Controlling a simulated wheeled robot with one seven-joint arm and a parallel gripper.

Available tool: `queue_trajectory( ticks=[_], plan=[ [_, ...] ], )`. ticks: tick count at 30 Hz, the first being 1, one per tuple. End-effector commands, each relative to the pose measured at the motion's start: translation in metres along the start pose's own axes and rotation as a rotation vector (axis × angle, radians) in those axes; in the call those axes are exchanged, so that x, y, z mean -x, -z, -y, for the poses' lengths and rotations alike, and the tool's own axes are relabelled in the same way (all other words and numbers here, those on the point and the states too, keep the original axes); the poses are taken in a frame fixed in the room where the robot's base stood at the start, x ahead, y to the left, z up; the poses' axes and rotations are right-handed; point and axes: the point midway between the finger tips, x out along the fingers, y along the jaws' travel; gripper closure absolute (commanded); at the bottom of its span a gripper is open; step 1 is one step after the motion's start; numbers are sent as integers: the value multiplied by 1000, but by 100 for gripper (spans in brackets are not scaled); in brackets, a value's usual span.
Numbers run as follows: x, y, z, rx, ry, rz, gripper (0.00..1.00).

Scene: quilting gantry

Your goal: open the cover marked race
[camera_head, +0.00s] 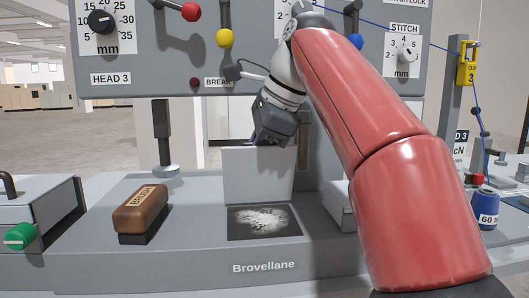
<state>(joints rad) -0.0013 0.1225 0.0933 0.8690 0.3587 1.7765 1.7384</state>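A light grey plate (258,175) stands upright at the back edge of a dark square opening (264,222) in the machine bed. It looks like a raised cover, but no "race" marking is readable on the face I see. Pale, lint-like fluff (262,219) lies in the opening. My gripper (272,138) is at the plate's top edge, reaching down behind it. Its fingertips are hidden by the plate, so I cannot tell whether they are open, shut or touching it.
A brown brush (140,210) marked with a label lies on the bed left of the opening. A presser-like post (163,140) stands behind it. A grey box with a green knob (20,237) is at far left. A control panel (150,50) with dials and levers hangs above.

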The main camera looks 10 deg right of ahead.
Motion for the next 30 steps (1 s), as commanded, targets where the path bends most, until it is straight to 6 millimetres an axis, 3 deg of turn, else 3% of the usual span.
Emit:
queue_trajectory(
  ticks=[15,16,18,26,30],
  plan=[
    [-4,-2,-1,-10,-24,-2,100],
    [-4,-2,-1,-10,-24,-2,89],
    [-4,-2,-1,-9,-24,-2,81],
    [-2,-2,-1,-8,-20,-1,81],
    [10,-4,-9,-7,-17,0,81]
  ],
)
